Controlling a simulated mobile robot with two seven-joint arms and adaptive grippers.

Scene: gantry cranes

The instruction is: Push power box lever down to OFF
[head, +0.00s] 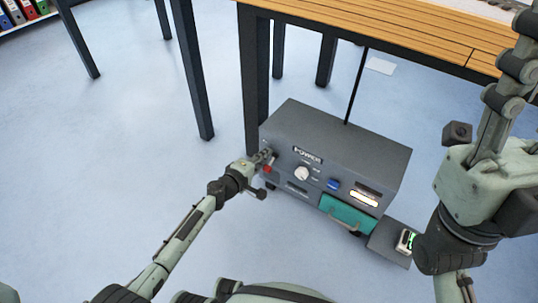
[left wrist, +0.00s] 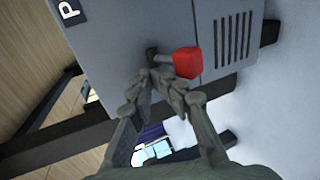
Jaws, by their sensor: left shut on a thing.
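The grey power box (head: 350,150) stands on the floor under the table, its labelled front facing me. Its lever has a red knob (head: 267,170) at the left end of the front; the knob shows larger in the left wrist view (left wrist: 187,62). My left gripper (head: 267,155) is at the lever, its fingers (left wrist: 160,82) shut on the short stem beside the knob. The fingers partly hide the stem. My right gripper (head: 508,80) is raised at the right edge, away from the box; its fingertips are cut off or overlapping.
The wooden table (head: 400,35) overhangs the box, with a dark leg (head: 255,85) just behind its left end. The floor (head: 130,170) to the left is clear.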

